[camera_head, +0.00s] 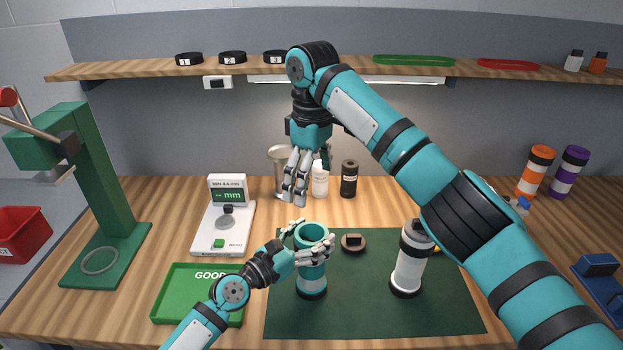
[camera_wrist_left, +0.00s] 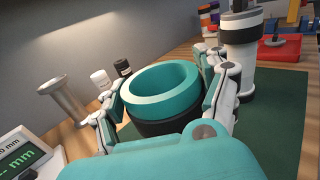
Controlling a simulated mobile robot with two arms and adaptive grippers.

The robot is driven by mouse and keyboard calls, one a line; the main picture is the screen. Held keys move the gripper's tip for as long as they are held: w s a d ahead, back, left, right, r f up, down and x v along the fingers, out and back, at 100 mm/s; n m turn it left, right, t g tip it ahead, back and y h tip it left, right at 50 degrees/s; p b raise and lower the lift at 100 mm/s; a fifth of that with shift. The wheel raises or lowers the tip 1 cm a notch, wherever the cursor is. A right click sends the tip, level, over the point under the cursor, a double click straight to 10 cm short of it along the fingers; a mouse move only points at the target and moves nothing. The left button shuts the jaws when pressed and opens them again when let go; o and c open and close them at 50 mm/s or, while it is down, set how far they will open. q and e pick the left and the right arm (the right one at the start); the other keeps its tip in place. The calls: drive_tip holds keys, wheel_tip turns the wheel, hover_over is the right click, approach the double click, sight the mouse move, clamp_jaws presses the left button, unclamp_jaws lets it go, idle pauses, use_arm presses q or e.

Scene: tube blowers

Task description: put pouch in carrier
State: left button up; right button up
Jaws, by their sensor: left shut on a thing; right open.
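A teal open-topped carrier (camera_head: 312,272) with a dark base ring stands upright on the dark green mat. My left gripper (camera_head: 311,240) is shut around its upper part. In the left wrist view the carrier's rim (camera_wrist_left: 160,88) sits between the fingers; the bottom inside is hidden. A white carrier (camera_head: 410,262) with dark bands stands upright to the right on the mat. My right gripper (camera_head: 295,190) is open, pointing down above and behind the teal carrier, with nothing seen between its fingers. I cannot make out a pouch in either view.
A round brown cap (camera_head: 353,242) lies between the carriers. A green GOOD tray (camera_head: 165,303), a gauge (camera_head: 222,230) and a green press stand (camera_head: 98,190) are left. A metal cup and bottles (camera_head: 349,180) stand behind. The mat's front is clear.

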use_arm(q)
drive_tip(key=o, duration=1.4)
drive_tip(key=shift+s+a, duration=0.1)
